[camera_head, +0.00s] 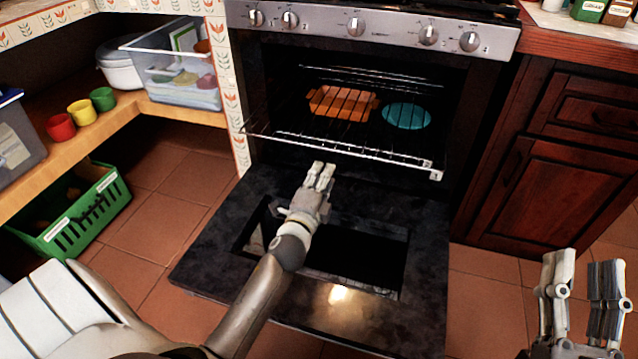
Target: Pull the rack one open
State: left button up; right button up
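The oven's wire rack (392,157) sticks out past the front of the oven cavity, its front bar running across the opening. A second set of wires shows higher up at the back of the cavity. My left gripper (325,165) is in front of the oven, above the lowered door, with its fingertips just below the rack's front bar. Its two fingers are close together with nothing visible between them. I cannot tell whether they touch the rack. My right gripper (584,262) is open and empty at the lower right, away from the oven.
The oven door (210,263) is folded down beneath my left arm. An orange dish (342,102) and a teal round dish (407,116) are inside the oven. A wooden cabinet (535,195) stands to the right; a shelf (122,115) and a green basket (100,207) are left.

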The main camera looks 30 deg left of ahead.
pick_arm(q)
jog(key=shift+v, duration=1.2)
